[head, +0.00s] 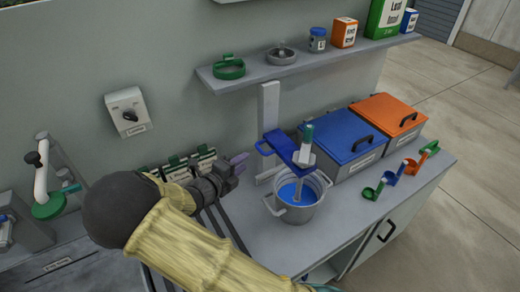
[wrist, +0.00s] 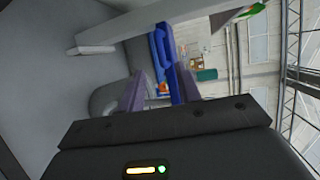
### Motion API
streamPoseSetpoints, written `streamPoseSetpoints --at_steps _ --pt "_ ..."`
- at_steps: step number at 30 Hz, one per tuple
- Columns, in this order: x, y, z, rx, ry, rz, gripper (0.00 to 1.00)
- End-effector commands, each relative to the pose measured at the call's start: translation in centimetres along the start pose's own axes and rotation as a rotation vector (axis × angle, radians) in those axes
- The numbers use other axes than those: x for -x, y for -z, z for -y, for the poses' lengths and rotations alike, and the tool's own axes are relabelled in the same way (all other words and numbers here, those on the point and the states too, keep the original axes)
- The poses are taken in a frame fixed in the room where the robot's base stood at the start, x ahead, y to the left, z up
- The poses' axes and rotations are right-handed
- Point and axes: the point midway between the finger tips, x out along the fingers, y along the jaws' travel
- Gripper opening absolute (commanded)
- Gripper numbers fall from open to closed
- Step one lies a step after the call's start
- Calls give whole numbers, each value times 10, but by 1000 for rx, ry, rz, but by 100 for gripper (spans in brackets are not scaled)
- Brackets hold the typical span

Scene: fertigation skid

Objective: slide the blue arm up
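The blue arm (head: 285,147) sticks out from a pale upright post (head: 268,112) in the head view. It has a loop handle at its left end and carries a white and green mixer (head: 305,146), whose shaft reaches down into a metal pot (head: 297,205) of blue liquid. My gripper (head: 241,163) is left of the handle and slightly lower, apparently apart from it. In the wrist view the two purple fingers of my gripper (wrist: 158,85) are spread with nothing held between them. The blue arm (wrist: 162,50) shows beyond them, partly behind the right finger.
A blue-lidded box (head: 345,138) and an orange-lidded box (head: 390,113) stand right of the pot. Several coloured scoops (head: 390,178) lie in front of them. A wall shelf (head: 305,61) with containers hangs above the post. Small green-clipped items (head: 190,165) are behind my wrist.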

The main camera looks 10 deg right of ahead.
Motion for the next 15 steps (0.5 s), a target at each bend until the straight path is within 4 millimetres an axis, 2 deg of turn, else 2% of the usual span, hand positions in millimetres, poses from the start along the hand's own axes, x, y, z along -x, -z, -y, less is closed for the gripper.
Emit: streamPoseSetpoints --at_steps 3,15 --pt "-22 1 1 2 2 -4 34" --pt "-89 1 1 1 0 -2 34"
